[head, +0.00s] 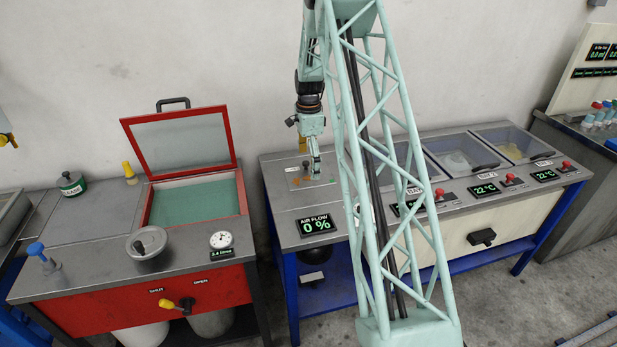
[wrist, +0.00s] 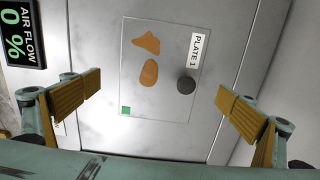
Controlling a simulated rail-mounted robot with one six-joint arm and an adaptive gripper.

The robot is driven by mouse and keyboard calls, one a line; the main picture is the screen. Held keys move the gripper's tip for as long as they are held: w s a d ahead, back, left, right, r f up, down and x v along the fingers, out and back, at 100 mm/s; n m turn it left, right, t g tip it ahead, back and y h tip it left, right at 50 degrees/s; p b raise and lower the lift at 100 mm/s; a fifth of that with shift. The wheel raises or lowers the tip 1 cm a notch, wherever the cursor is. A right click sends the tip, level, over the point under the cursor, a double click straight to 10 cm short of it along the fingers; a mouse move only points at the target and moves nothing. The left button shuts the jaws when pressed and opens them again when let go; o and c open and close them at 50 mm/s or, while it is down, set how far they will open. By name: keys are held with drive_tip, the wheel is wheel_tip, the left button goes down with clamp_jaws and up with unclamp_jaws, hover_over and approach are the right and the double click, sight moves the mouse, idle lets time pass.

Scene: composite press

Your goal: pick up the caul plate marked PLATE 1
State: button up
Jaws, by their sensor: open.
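The caul plate marked PLATE 1 (wrist: 164,40) lies flat on the grey metal bench top in the wrist view. It is a clear or pale rectangle with a dark round knob (wrist: 186,85), two orange-brown patches and a green corner square. My gripper (wrist: 160,90) is open and empty, its two ochre finger pads wide apart on either side of the plate. In the head view my gripper (head: 315,168) hangs over the plate (head: 296,182) on the left part of the middle bench and partly covers it. The height gap is hard to judge.
The AIR FLOW 0 % display (head: 317,224) is at the bench's front left. Lidded bays (head: 457,156) and red-knobbed controls (head: 439,194) lie to the right. A red box with a raised lid (head: 181,140) stands on the left bench.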

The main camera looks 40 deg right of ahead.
sight(309, 172)
drive_tip(key=shift+f, duration=1.45)
drive_tip(key=shift+c, duration=0.2)
drive_tip(key=shift+s, duration=0.1)
clamp_jaws()
